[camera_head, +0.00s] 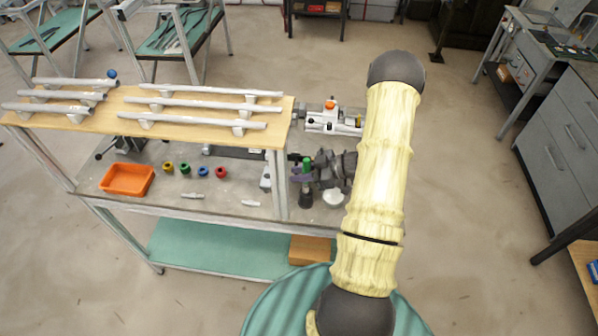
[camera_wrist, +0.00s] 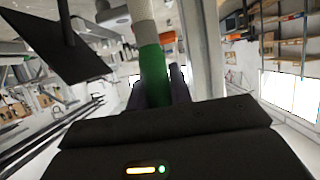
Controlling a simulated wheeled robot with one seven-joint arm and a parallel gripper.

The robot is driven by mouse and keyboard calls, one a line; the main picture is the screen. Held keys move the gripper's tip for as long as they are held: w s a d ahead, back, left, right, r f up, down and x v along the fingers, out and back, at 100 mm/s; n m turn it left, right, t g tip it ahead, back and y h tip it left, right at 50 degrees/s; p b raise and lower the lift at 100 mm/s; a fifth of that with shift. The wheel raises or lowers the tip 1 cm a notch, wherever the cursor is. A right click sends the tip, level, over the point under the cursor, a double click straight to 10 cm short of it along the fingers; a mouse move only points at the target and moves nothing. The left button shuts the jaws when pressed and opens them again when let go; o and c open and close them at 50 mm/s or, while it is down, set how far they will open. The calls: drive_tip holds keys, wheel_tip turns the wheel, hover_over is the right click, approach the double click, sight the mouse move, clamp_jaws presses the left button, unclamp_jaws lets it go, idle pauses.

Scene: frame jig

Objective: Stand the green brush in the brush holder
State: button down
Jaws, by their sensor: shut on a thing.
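My gripper (camera_head: 303,175) is shut on the green brush (camera_head: 307,164), over the right part of the workbench. In the wrist view the brush (camera_wrist: 153,75) stands between the dark fingers, with a green band and a paler part beyond it. In the head view it looks about upright. A dark, cup-like thing (camera_head: 305,198), which looks like the brush holder, stands directly below the gripper. I cannot tell whether the brush's lower end is inside it or just above it.
A raised wooden shelf (camera_head: 190,122) with several grey bars is left of my gripper, its post (camera_head: 280,185) close by. A white round thing (camera_head: 333,198) is right of the dark cup. An orange tray (camera_head: 127,179) and several small coloured rings lie farther left.

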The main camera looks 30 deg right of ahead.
drive_tip(key=shift+f+b, duration=1.05)
drive_tip(key=shift+f, duration=0.85)
drive_tip(key=c, duration=1.2)
unclamp_jaws()
drive_tip(key=b+v, duration=0.4)
drive_tip(key=v, duration=1.3)
drive_tip(key=shift+s+d+r, duration=0.1)
drive_tip(key=shift+s+r, duration=0.05)
